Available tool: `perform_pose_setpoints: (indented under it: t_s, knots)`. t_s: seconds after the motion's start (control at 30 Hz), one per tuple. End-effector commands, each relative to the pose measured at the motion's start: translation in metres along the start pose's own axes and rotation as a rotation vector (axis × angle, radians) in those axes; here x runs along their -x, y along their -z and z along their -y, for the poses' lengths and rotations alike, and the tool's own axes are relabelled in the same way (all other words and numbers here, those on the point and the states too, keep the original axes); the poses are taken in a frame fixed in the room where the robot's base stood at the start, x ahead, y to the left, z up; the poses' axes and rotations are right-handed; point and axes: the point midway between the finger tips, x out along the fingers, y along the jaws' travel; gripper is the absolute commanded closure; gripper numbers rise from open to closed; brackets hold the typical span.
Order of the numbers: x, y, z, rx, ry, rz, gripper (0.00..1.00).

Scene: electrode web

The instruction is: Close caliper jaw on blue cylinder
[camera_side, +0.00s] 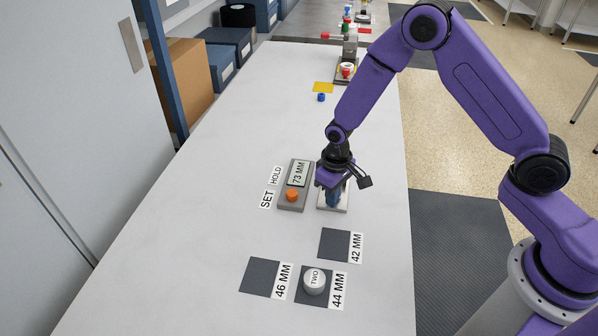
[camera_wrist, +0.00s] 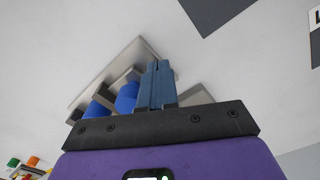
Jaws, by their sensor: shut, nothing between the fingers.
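The caliper stands on a pale base plate (camera_side: 330,207) below my gripper (camera_side: 333,198), which hides most of it in the side view. In the wrist view, the base plate (camera_wrist: 112,70) lies tilted across the left. Whether both blue parts are one cylinder I cannot tell. My gripper's blue-grey fingers (camera_wrist: 157,85) are shut together and empty, just right of the blue cylinder. Contact with the jaw is unclear.
Left of the caliper is a grey box with a display (camera_side: 299,172) reading 73 MM and an orange button (camera_side: 292,195). In front lie dark pads; a white cylinder marked TWO (camera_side: 315,281) stands on the 44 MM one. A small blue piece (camera_side: 321,97) lies farther back.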

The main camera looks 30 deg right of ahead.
Motion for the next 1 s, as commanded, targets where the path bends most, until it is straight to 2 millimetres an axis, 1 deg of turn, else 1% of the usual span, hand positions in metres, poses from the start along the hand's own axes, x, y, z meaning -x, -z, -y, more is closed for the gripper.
perform_pose_setpoints:
  t_s: [1.0]
  knots:
    - [0.000,0.009,-0.015,-0.001,0.000,-0.001,1.00]
